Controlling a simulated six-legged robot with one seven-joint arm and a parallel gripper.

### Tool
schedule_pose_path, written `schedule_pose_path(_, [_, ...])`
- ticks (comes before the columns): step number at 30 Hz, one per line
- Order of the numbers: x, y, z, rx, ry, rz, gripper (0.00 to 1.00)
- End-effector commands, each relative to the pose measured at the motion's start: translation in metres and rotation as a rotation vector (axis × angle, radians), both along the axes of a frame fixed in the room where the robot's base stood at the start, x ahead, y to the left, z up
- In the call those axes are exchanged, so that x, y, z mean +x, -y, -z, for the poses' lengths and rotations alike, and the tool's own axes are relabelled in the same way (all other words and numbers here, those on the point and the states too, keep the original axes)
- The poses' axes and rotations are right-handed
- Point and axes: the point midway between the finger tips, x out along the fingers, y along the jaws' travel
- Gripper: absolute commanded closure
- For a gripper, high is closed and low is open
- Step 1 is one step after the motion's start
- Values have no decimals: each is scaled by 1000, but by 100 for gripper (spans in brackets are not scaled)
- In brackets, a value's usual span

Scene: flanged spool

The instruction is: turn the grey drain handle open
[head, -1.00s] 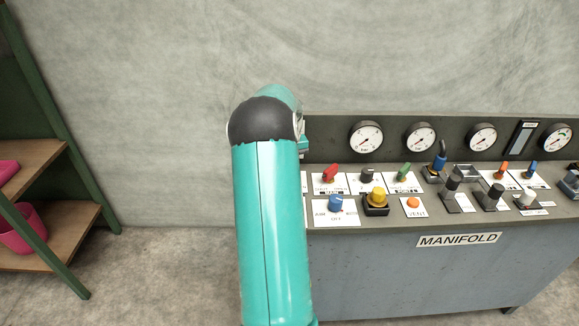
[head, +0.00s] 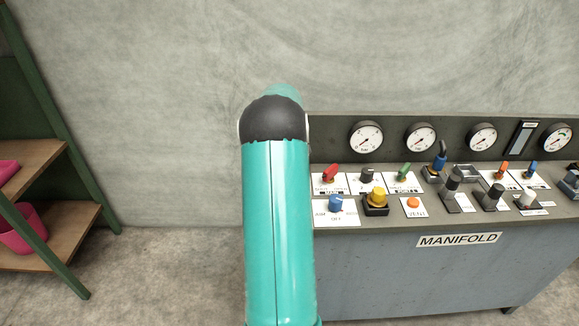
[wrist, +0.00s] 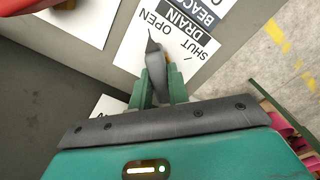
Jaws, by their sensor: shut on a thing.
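In the wrist view the grey drain handle (wrist: 155,64) stands on a white card (wrist: 132,47) with the words OPEN, DRAIN and SHUT. Its dark pointed tip lies close to the word OPEN, away from SHUT. My gripper (wrist: 159,88) is shut on the handle, with one green finger on each side of its lower part. The fingers and the wrist cover the handle's near end. In the head view my arm hides the gripper and this handle.
The MANIFOLD bench (head: 420,265) carries several other controls close together, including a red handle (head: 330,173), a blue knob (head: 336,204) and a yellow button (head: 377,195). Gauges (head: 366,137) line its back panel. A shelf (head: 40,165) with pink bins stands at the left.

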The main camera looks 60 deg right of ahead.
Motion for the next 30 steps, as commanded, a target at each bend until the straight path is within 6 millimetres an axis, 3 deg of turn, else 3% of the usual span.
schedule_pose_path(8, [0,0,0,0,-1,-3,100])
schedule_pose_path(9, [0,0,0,0,-1,-3,81])
schedule_pose_path(12, [0,0,0,0,-1,-2,61])
schedule_pose_path(23, [0,0,-4,-1,0,-1,61])
schedule_pose_path(30, [0,1,-41,-5,2,-1,61])
